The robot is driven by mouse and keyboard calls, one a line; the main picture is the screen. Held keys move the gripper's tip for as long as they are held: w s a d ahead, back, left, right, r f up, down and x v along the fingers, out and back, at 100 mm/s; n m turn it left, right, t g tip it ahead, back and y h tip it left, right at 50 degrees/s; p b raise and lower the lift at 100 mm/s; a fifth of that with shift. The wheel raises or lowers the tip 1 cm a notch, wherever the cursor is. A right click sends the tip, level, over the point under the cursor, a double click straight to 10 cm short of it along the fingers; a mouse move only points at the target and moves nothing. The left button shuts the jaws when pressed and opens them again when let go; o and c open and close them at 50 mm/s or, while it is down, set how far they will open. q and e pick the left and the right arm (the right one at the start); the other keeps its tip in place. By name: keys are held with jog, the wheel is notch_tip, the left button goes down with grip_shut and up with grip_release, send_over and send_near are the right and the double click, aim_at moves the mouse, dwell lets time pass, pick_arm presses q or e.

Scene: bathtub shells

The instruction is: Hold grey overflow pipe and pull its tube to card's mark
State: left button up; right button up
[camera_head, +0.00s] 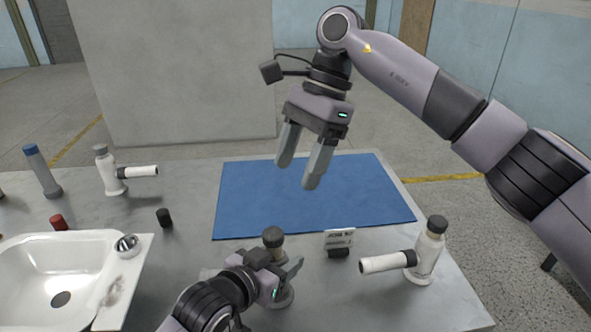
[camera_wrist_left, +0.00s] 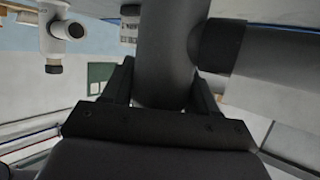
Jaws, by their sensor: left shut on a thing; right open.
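The grey overflow pipe (camera_head: 284,297) stands upright near the table's front, its dark cap and round base showing. My left gripper (camera_head: 281,268) is shut on its body and hides much of it. In the left wrist view the grey pipe's body (camera_wrist_left: 168,50) is between the fingers. Its tube (camera_wrist_left: 275,52) runs out to the right from a dark collar. A small white card (camera_head: 340,239) in a dark stand is right of the pipe; its print is too small to read. My right gripper (camera_head: 298,172) is open and empty above the blue mat.
A blue mat (camera_head: 310,205) covers the back middle. White pipes with side tubes stand at right (camera_head: 428,255) and left (camera_head: 107,172). A blue-capped grey cylinder (camera_head: 42,170), a red cap (camera_head: 58,222), a black cap (camera_head: 164,217) and a white basin (camera_head: 30,260) are at left.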

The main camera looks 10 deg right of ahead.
pick_arm(q)
jog(key=o, duration=1.2)
